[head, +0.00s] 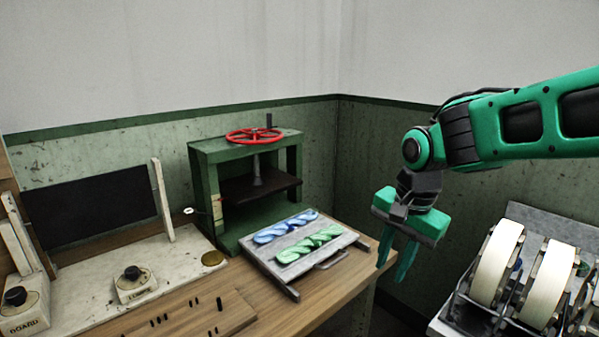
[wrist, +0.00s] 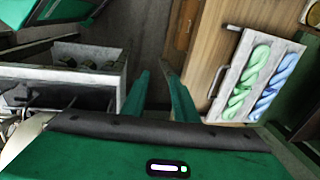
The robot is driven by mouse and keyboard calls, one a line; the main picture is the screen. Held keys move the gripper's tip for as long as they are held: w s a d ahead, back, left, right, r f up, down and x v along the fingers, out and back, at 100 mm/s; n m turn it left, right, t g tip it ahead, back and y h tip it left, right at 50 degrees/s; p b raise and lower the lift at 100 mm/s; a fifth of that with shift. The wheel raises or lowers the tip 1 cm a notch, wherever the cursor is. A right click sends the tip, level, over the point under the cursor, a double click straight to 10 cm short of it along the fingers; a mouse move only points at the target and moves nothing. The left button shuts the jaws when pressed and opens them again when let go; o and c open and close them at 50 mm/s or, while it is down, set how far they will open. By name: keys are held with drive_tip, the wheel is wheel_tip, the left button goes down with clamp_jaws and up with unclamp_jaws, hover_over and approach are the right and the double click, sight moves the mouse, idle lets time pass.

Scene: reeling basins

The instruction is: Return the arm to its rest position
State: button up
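My green arm (head: 540,118) reaches in from the right in the head view. My gripper (head: 395,260) hangs pointing down in front of the table's right end, to the right of the grey tray. In the wrist view my gripper (wrist: 158,98) shows two green fingers with a gap between them and nothing held. The fingers are apart from the tray and the table.
A grey tray (head: 327,262) with blue (head: 286,227) and green (head: 309,244) twisted skeins sits on the wooden table (head: 345,284) before a green press (head: 203,172) with a red wheel (head: 255,135). White reels (head: 497,262) stand at right. A dark panel (head: 90,208) stands left.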

drive_tip(key=s+d+f+n+g, duration=0.1)
drive_tip(key=s+d+f+n, duration=0.2)
drive_tip(key=s+d, duration=1.8)
drive_tip(key=shift+s+d+f+g+h, duration=0.3)
drive_tip(key=shift+s+d+f, duration=0.1)
drive_tip(key=shift+s+f, duration=0.35)
drive_tip(key=shift+w+f, duration=0.2)
drive_tip(key=shift+w, duration=0.45)
